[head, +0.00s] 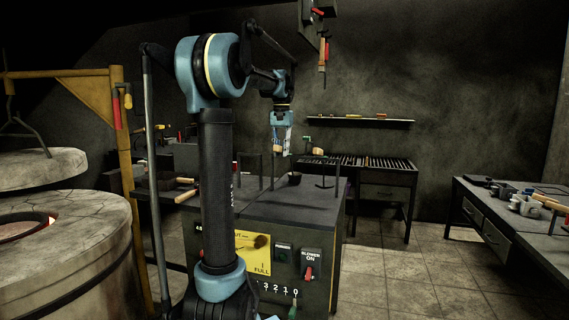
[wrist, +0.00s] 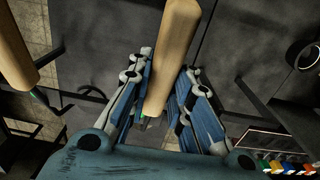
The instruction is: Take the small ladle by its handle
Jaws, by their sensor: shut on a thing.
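My gripper (head: 281,146) is over the far end of the dark bench, and its blue fingers are closed around a wooden handle (wrist: 172,55). I take this as the small ladle's handle; it runs between both fingers in the wrist view. A dark shaft end shows below it, and the ladle's bowl cannot be made out. A similar handle (head: 318,152) shows right of my gripper in the head view.
A round furnace (head: 70,255) with a glowing opening and a yellow post (head: 131,170) stand at left. A side table (head: 500,205) is at right, with open floor between.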

